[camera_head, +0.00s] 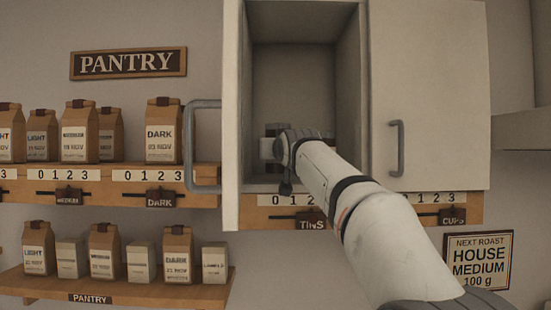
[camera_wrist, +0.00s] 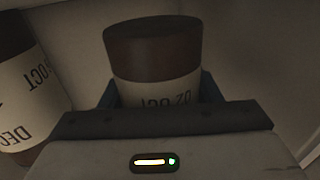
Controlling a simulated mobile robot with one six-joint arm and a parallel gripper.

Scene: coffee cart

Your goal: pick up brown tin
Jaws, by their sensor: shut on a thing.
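A brown tin (camera_wrist: 152,55) with a cream label stands between my gripper's fingers in the wrist view. The label reads upside down, with "OCT" partly visible. My gripper (camera_wrist: 158,92) is shut on this tin, and its body hides the tin's lower part. In the head view my gripper (camera_head: 274,148) reaches inside the open cabinet, and my arm hides most of what it holds. A second tin (camera_wrist: 25,90), brown with a cream label marked "DEC" and "OCT", stands to the left in the wrist view, apart from the held one.
The cabinet (camera_head: 231,120) has its left door open and its right door (camera_head: 430,90) shut. A "TINS" tag (camera_head: 311,219) hangs below it. Shelves of coffee bags (camera_head: 164,130) are at the left. A "HOUSE MEDIUM" sign (camera_head: 478,260) is at the lower right.

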